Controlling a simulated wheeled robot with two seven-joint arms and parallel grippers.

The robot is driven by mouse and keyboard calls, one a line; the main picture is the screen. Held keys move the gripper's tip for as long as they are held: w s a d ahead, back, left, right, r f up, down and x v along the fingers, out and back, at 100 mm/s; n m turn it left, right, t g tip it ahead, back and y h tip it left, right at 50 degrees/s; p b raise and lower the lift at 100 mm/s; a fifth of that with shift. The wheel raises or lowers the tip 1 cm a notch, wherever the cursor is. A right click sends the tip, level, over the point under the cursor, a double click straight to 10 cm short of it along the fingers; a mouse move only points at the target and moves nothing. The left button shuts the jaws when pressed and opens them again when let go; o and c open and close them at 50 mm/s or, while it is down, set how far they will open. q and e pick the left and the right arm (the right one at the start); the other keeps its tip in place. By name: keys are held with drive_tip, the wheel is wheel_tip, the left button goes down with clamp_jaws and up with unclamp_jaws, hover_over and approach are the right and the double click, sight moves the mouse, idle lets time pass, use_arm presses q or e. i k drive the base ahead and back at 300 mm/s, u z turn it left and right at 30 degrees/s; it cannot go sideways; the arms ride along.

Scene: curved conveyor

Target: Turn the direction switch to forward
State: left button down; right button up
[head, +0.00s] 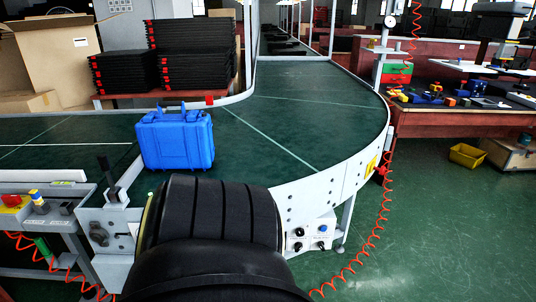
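A white control panel (310,236) is on the outer side of the curved conveyor (322,195), below the belt. It carries several small knobs or buttons, among them a dark blue one (322,228); I cannot tell which is the direction switch or how it is set. A large black part of my arm fills the bottom middle, just left of the panel, and hides part of the conveyor's side. Neither of my grippers can be made out.
A blue case (175,139) stands on the belt. At the left edge is a control box with a red button (12,201). Black trays (196,55) are stacked behind. A coiled red hose (372,240) hangs right of the panel. The green floor (440,235) at right is mostly open.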

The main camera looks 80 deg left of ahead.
sight(298, 245)
drive_tip(key=u, duration=2.2)
